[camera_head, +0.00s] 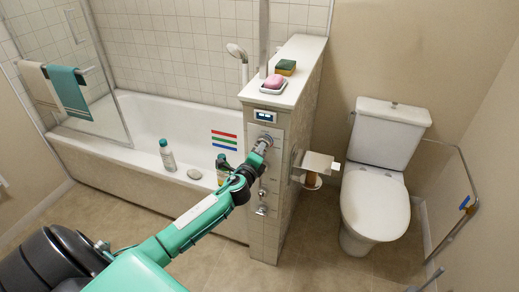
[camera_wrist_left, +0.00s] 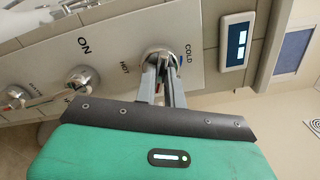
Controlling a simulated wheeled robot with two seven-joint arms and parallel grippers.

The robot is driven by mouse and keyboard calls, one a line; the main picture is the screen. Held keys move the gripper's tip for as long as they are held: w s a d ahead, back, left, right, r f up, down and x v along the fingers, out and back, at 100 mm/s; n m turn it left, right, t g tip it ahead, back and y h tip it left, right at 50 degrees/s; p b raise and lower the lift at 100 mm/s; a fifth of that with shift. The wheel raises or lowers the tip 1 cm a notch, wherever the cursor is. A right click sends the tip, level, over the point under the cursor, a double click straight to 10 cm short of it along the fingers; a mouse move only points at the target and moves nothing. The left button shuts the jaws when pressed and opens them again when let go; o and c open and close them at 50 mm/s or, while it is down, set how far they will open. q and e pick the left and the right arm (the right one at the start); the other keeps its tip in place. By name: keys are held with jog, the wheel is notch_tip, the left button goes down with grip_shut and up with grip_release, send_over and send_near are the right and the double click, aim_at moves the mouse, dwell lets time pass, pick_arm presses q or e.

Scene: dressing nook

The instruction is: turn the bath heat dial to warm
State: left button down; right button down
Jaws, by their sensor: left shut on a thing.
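The bath heat dial (camera_wrist_left: 160,54) is a round chrome knob on a pale control panel (camera_wrist_left: 110,60), with HOT and COLD lettered beside it in the left wrist view. In the head view the dial (camera_head: 266,140) sits on the end of the tiled half wall, under a small display (camera_head: 266,116). My left gripper (camera_head: 260,150) is at the panel, shut on the dial; its two grey fingers (camera_wrist_left: 163,78) reach the knob in the wrist view. The fingers hide part of the dial, and I cannot tell where its mark points. My right gripper is not in view.
More chrome knobs (camera_wrist_left: 82,78) are on the same panel, one by ON. A bottle (camera_head: 223,168) stands on the tub rim close to my left wrist. A paper holder (camera_head: 318,162) sticks out right of the half wall. The floor in front is clear.

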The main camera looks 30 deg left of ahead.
pick_arm(q)
jog(key=shift+f+m, duration=0.1)
jog(key=shift+m, duration=0.4)
jog(key=c, duration=1.5)
grip_release()
jog(key=shift+s, duration=0.1)
jog(key=shift+b+v, duration=1.05)
jog(key=shift+v, duration=5.8)
